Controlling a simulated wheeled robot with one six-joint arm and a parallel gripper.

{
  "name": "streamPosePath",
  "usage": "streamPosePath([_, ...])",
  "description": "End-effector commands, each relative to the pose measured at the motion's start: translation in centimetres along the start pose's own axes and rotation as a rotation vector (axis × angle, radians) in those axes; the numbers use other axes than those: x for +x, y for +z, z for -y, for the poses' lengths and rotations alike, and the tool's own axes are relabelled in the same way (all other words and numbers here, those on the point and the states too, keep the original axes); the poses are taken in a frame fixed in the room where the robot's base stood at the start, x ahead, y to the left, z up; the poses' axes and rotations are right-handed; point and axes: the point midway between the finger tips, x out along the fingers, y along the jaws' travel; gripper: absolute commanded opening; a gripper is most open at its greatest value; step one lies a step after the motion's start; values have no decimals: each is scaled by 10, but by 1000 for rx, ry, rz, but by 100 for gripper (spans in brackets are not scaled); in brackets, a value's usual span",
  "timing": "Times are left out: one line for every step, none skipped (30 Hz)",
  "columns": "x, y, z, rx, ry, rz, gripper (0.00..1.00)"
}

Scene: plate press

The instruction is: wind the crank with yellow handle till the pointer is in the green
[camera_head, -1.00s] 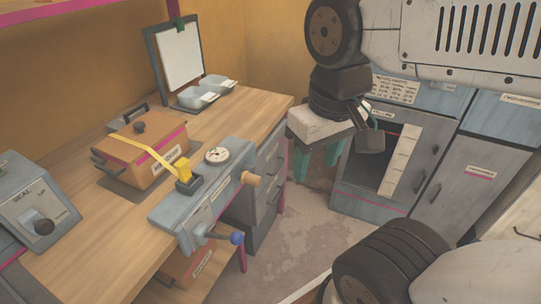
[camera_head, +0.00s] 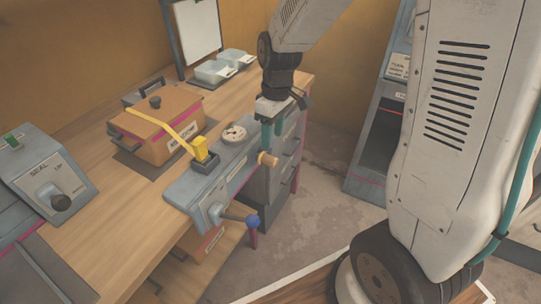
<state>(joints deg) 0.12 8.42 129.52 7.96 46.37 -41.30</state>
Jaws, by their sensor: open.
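A grey-blue bench unit (camera_head: 180,188) sits at the table's front edge. A round white dial (camera_head: 234,134) is on its top; its pointer and any green zone are too small to read. A tan-yellow knob (camera_head: 269,159) sticks out from the unit's front right. A second lever on the unit's front ends in a blue ball (camera_head: 253,222). My gripper (camera_head: 272,144) points down with its teal fingers apart and empty, just above and close to the tan-yellow knob in the picture. I cannot tell whether they touch. No other yellow crank handle shows.
A yellow strap (camera_head: 168,126) runs from an orange-brown box (camera_head: 155,142) to a yellow block (camera_head: 200,149) on the unit. A grey control box (camera_head: 45,175) marked SEAL stands at left. Grey drawers (camera_head: 262,185) stand below the table at right, beside open floor.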

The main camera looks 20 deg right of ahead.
Motion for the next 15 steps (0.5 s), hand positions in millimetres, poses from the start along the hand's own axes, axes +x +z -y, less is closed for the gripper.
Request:
streamPosePath([5, -1, -1, -6, -4, 3, 50])
streamPosePath([8, -2, -2, -9, -4, 4, 50])
streamPosePath([12, -2, -2, -11, -5, 4, 50])
streamPosePath([15, -2, -2, -11, -5, 4, 50])
streamPosePath([19, -2, -2, -11, -5, 5, 50])
streamPosePath([25, -2, -2, -11, -6, 6, 50])
streamPosePath([30, -2, -1, -11, -5, 6, 50])
streamPosePath([35, -1, -1, -11, -6, 7, 50])
streamPosePath([42, -1, -1, -11, -6, 7, 50])
streamPosePath([47, -1, -1, -11, -6, 7, 50])
streamPosePath([52, -2, -1, -11, -5, 6, 50])
streamPosePath([58, -1, -1, -10, -5, 6, 50])
streamPosePath([62, -2, -1, -10, -5, 6, 50])
streamPosePath([66, -2, -1, -10, -5, 5, 50])
streamPosePath([71, -2, -1, -10, -5, 5, 50])
